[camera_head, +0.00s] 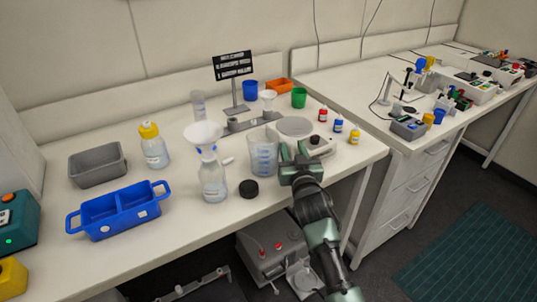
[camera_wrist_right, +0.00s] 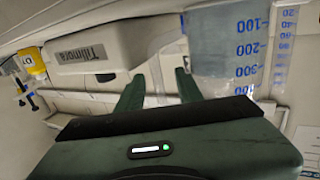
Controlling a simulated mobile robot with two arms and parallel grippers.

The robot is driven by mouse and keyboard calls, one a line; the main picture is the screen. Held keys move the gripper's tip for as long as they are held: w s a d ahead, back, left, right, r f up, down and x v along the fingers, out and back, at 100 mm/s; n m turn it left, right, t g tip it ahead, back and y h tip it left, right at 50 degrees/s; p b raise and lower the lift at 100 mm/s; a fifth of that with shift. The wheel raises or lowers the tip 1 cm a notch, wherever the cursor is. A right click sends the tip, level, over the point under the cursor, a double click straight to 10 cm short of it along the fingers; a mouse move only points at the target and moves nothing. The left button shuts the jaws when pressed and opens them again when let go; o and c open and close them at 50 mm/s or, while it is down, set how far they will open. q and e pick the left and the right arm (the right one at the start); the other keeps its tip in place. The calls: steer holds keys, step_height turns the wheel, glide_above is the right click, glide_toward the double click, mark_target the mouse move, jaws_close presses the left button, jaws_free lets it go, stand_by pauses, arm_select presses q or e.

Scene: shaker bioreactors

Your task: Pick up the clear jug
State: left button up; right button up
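The clear jug (camera_head: 263,157), a see-through beaker with blue markings, stands upright on the bench in front of the balance. It also shows at the top right of the right wrist view (camera_wrist_right: 225,50), with its blue numbers readable. My right gripper (camera_head: 293,150) is just to the right of the jug, low over the bench. Its fingers are apart with nothing held between them. In the right wrist view the jug lies to the right of the fingers (camera_wrist_right: 158,85), not between them; whether the nearer finger touches it I cannot tell. My left gripper is out of view.
A balance (camera_head: 306,137) stands right behind the gripper. A bottle with a funnel (camera_head: 213,182) and a black cap (camera_head: 248,188) are left of the jug. A blue two-part tray (camera_head: 120,212) and grey bin (camera_head: 97,165) are farther left. Small bottles (camera_head: 338,125) stand to the right.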

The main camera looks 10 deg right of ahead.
steer(key=shift+w, duration=1.15)
steer(key=shift+w+d, duration=0.1)
jaws_close()
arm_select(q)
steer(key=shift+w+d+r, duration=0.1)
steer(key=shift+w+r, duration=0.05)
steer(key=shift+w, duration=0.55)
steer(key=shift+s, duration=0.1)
arm_select(e)
steer(key=shift+f, duration=0.1)
